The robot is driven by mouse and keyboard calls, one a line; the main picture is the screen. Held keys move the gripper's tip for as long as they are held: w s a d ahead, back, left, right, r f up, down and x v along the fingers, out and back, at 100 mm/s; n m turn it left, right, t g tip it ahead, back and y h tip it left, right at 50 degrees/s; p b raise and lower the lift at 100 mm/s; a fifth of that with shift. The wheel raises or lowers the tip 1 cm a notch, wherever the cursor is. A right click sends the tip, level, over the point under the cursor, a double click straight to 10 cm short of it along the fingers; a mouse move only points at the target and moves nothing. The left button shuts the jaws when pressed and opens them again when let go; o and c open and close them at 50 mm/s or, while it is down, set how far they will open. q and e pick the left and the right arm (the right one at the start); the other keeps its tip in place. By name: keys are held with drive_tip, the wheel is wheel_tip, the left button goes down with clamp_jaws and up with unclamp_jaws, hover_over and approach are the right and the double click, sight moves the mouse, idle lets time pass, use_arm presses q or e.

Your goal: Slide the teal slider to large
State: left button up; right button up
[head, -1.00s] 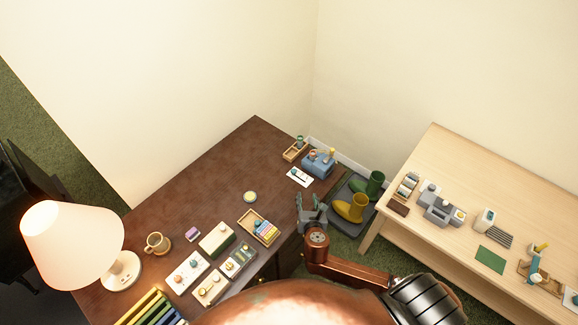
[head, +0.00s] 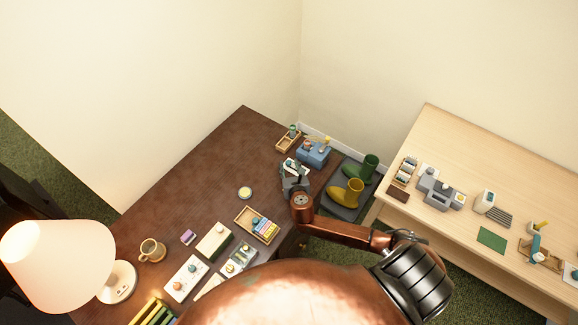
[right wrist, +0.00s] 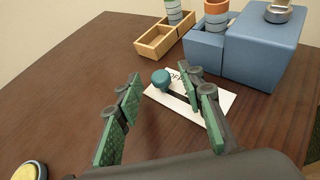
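A white card with a teal knob (right wrist: 161,78) and partly hidden dark lettering (right wrist: 178,80) lies on the dark desk. The knob shows between and just beyond my right gripper's fingertips (right wrist: 160,82), with no clear contact. The gripper is open and its green pads stand apart. In the head view my right gripper (head: 293,174) is over the near part of this card (head: 302,166) and hides some of it. Another white plate with a teal knob (head: 194,268) lies at the desk's front. The size marks are not readable. My left gripper is not in view.
A blue box (head: 314,153) and a wooden tray (head: 288,139) stand just behind the card. Boots (head: 354,191) stand on a dark tray beside the desk. A wooden tray of coloured blocks (head: 257,225) is nearer; the desk's middle left is mostly clear.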

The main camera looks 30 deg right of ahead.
drive_tip(key=shift+w, duration=0.1)
drive_tip(key=c, duration=0.8)
clamp_jaws()
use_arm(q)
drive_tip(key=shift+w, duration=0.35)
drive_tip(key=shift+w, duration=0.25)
